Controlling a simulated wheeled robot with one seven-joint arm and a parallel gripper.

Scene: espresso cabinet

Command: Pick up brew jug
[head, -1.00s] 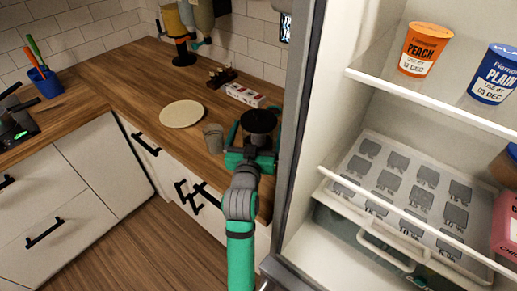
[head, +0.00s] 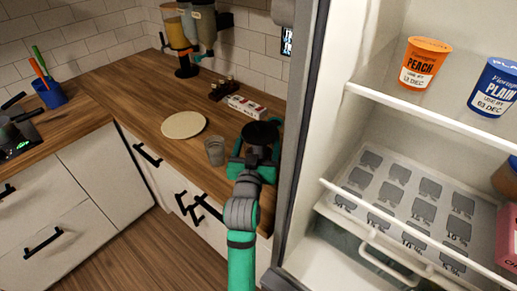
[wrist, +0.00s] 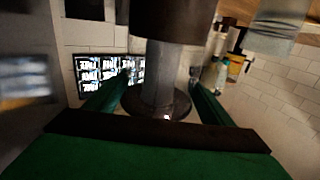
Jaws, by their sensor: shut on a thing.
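The brew jug, as far as I can tell, is the dark thing with a round black top (head: 260,133) near the counter's right end, beside the fridge. My gripper (head: 257,158) is shut on it, with green fingers on both sides. In the wrist view, the jug (wrist: 163,80) stands between the fingers (wrist: 158,105), showing a dark brown upper part, a grey middle and a round dark disc. Its lower part is hidden in the head view by my gripper. I cannot tell whether it touches the counter.
A grey cup (head: 215,151) stands just left of my gripper, near a pale round plate (head: 184,125). A red-and-white box (head: 246,106) lies behind. The open fridge (head: 340,140) is close on the right. Free counter (head: 130,95) lies left of the plate.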

